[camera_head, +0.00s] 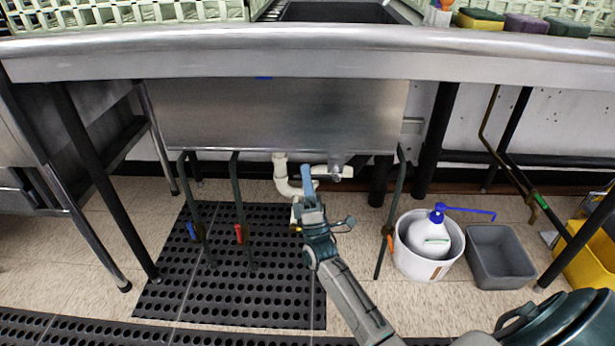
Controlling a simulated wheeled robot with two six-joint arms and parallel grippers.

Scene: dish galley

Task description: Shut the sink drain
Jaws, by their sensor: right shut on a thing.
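The steel sink basin (285,115) hangs under the counter. White drain pipe (281,176) runs below its underside, with a grey metal drain fitting (340,171) to the right of it. My right gripper (308,198) reaches up from the lower right to just under the basin, beside the white pipe. It is shut at a light blue bar (307,180) that looks like the drain handle. The jaws cover the bar's lower part, and its joint to the drain is hard to make out. My left gripper is not in view.
Dark pipes with a blue handle (192,231) and a red handle (239,233) stand left of my arm. A white bucket (406,262) with a pump bottle (431,238), a grey tub (500,258) and a yellow bin (590,262) stand right. A black perforated mat (220,290) covers the floor.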

